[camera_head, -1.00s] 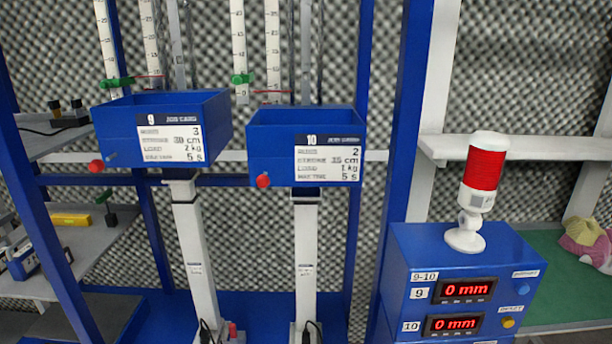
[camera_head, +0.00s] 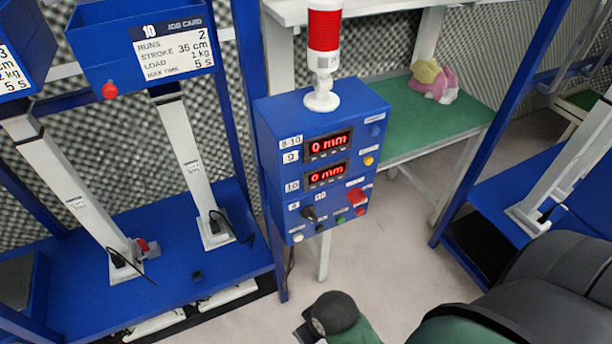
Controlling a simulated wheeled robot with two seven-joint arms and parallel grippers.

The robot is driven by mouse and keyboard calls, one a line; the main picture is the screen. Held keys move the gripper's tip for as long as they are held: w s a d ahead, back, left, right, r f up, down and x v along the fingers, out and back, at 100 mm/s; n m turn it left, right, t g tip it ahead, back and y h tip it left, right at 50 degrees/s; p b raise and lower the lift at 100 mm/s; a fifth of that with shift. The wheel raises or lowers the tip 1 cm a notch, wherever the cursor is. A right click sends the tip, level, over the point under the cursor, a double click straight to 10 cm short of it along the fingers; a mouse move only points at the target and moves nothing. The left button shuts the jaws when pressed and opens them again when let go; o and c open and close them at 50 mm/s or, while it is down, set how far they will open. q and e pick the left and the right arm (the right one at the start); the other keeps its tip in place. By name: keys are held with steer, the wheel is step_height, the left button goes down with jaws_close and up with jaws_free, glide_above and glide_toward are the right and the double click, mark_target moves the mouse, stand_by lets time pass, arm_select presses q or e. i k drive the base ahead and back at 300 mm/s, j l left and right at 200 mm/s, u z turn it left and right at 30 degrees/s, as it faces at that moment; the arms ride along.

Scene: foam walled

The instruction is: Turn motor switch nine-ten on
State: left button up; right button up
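The blue control box (camera_head: 272,150) labelled 9-10 stands right of centre. Two red displays, for 9 (camera_head: 328,145) and for 10 (camera_head: 326,175), both read 0 mm. Below them is a black rotary switch (camera_head: 309,213) between small labels 9 and 10; its exact setting is too small to tell. A red and white signal lamp (camera_head: 324,40) stands on top. Neither gripper is in view; parts of my arms show at the bottom and lower right.
Blue bins, one with the job card for 10 (camera_head: 180,50), stand on white columns at the left above a blue base (camera_head: 180,270). A green-topped table (camera_head: 430,115) holds a pink and yellow soft object (camera_head: 435,80). Grey floor lies open before the box.

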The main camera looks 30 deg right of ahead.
mark_target(354, 196)
steer(key=z, duration=1.2)
steer(key=k+l, duration=0.05)
steer(key=l, duration=0.05)
